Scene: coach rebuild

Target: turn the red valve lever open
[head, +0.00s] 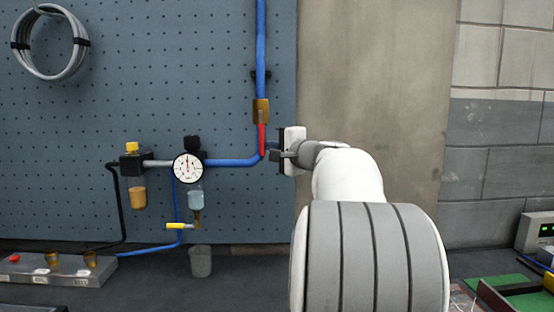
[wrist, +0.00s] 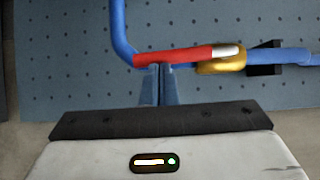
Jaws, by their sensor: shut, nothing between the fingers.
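The red valve lever (head: 262,138) hangs almost straight down from the brass valve (head: 261,110), in line with the vertical blue pipe (head: 261,45). In the wrist view the red lever (wrist: 180,55) runs from the brass valve (wrist: 222,66) to the left, along the pipe's line. My gripper (head: 276,156) is just right of the lever's lower end in the head view. In the wrist view the fingertips of my gripper (wrist: 160,70) are together and empty, at the lever's edge near its free end. I cannot tell whether they touch it.
A round gauge (head: 187,168) and a black regulator (head: 133,165) sit on the pipe to the left. A hose coil (head: 50,42) hangs on the pegboard (head: 130,70). A grey manifold (head: 55,269) lies on the bench at lower left. The pegboard beside the lever is clear.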

